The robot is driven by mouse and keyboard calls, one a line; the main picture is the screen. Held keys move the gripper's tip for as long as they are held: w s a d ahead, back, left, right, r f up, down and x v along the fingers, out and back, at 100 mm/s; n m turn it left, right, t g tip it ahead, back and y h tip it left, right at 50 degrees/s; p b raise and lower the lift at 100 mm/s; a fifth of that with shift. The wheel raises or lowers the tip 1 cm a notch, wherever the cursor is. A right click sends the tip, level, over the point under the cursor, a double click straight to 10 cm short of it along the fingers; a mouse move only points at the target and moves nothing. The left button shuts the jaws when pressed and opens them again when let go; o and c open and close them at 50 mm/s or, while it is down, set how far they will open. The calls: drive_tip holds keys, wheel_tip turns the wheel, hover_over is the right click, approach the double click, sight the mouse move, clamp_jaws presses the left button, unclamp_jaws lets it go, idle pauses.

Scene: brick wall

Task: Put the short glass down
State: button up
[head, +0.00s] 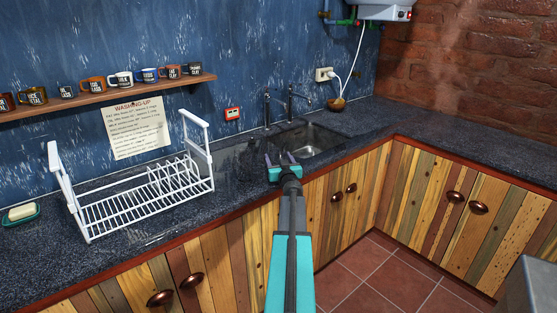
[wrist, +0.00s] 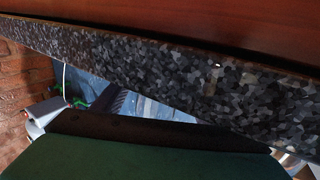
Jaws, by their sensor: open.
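My gripper (head: 282,160) is at the front edge of the dark speckled counter (head: 385,122), just in front of the sink (head: 318,139). Its jaws are apart, with nothing visible between them. A faint, dark, see-through shape (head: 251,153) stands on the counter just left of my gripper, between the dish rack and the sink. It may be the short glass, but it is too dim to be sure. No glass shows clearly in the wrist view, where the speckled counter edge (wrist: 190,80) fills much of the picture.
A white dish rack (head: 140,201) stands empty-looking on the counter to the left. A soap dish (head: 21,214) is farther left. Several mugs line a wall shelf (head: 110,96). Wooden cupboards (head: 450,195) lie below the counter. The right counter is mostly clear.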

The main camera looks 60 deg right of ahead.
sight(278, 160)
drive_tip(key=shift+f+b, duration=0.1)
drive_tip(key=shift+b, duration=0.25)
drive_tip(key=shift+s+a, duration=0.15)
drive_tip(key=v, duration=0.4)
drive_tip(key=shift+s+a, duration=0.15)
drive_tip(key=shift+a, duration=0.25)
drive_tip(key=v, duration=0.8)
drive_tip(key=shift+s+a, duration=0.2)
drive_tip(key=shift+s, duration=0.1)
